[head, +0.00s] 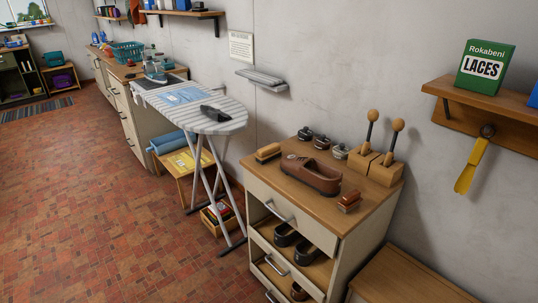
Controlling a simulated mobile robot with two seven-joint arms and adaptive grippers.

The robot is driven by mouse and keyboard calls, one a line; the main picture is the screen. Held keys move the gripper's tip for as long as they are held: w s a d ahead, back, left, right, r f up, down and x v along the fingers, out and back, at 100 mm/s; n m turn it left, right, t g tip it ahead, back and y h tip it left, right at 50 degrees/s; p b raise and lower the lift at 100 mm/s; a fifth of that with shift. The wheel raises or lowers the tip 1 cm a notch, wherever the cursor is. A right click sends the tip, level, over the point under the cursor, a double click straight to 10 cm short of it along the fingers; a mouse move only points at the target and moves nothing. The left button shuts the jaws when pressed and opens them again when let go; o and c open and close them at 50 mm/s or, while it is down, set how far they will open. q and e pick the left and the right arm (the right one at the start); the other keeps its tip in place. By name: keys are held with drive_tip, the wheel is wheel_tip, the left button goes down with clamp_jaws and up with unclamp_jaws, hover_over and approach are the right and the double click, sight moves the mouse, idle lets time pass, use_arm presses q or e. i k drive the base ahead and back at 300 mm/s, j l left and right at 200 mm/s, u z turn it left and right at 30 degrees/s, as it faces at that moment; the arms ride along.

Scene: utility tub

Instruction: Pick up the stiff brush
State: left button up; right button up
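Two brushes lie on the wooden top of the shoe cabinet (259,172) in the head view. One brush (268,152) has a light wooden back and sits near the top's left edge. A smaller, reddish-brown block that looks like a brush (348,201) sits near the front right edge. I cannot tell from the picture which of them is the stiff brush. A brown shoe (312,177) stands between them. Neither of my grippers is in view.
Small dark tins (305,134) and a wooden block with two knobbed handles (376,163) stand at the cabinet's back. An ironing board (205,117) stands left. A yellow shoehorn (471,166) hangs right. Brick floor (90,200) is clear at left.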

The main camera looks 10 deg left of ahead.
sight(267, 154)
drive_tip(key=z, duration=0.6)
drive_tip(key=i+j+z, duration=0.2)
drive_tip(key=j+z, duration=0.2)
drive_tip(key=j, duration=0.35)
drive_tip(key=i+j+z, duration=0.1)
drive_tip(key=j+z, duration=0.3)
drive_tip(key=j, duration=0.35)
drive_tip(key=j+z, duration=0.45)
drive_tip(key=j, duration=0.3)
